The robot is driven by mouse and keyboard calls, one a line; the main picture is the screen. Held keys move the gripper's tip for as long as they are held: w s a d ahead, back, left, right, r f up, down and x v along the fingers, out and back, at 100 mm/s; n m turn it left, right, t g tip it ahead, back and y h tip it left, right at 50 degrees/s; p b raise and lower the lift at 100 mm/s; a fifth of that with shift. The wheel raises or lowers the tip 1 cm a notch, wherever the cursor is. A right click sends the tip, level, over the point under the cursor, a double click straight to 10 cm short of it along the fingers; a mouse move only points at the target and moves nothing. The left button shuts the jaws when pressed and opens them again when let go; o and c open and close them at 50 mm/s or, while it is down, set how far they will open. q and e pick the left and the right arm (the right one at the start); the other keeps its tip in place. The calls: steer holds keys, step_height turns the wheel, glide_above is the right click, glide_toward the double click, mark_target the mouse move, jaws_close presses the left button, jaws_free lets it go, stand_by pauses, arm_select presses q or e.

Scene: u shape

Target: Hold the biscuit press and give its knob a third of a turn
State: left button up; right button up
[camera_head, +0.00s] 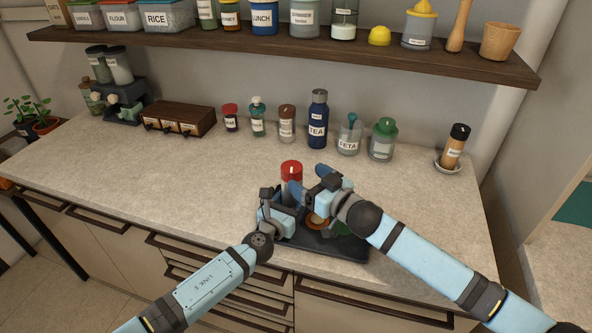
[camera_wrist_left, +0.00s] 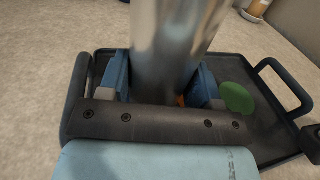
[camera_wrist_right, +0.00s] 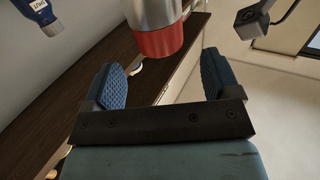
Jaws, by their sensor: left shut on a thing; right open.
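The biscuit press has a shiny metal barrel (camera_wrist_left: 178,40) and a red knob (camera_head: 291,171) with a pale mark on its top. It stands roughly upright over the tray. My left gripper (camera_head: 284,201) is shut around the barrel, one blue finger on each side in the left wrist view (camera_wrist_left: 165,88). My right gripper (camera_head: 308,181) is open and empty, just right of the knob. In the right wrist view, the red knob (camera_wrist_right: 160,42) is ahead of the open fingers (camera_wrist_right: 163,82), apart from them. The press's lower end is hidden by my grippers.
A dark tray (camera_wrist_left: 262,138) with raised handles lies under the grippers, with a green disc (camera_wrist_left: 237,97) on it. Jars and a blue tea bottle (camera_head: 317,120) line the back of the counter, below a loaded shelf (camera_head: 290,51).

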steer(key=v, duration=0.6)
steer(key=shift+w, duration=0.1)
steer(key=w+r+h, duration=0.3)
steer(key=w, duration=0.5)
step_height(320, 180, up, 9)
steer(key=n+g+h, duration=0.9)
steer(key=n+g, duration=0.4)
steer(key=n, duration=0.5)
glide_above(292, 166)
step_height(292, 166, down, 12)
steer(key=shift+s, duration=0.1)
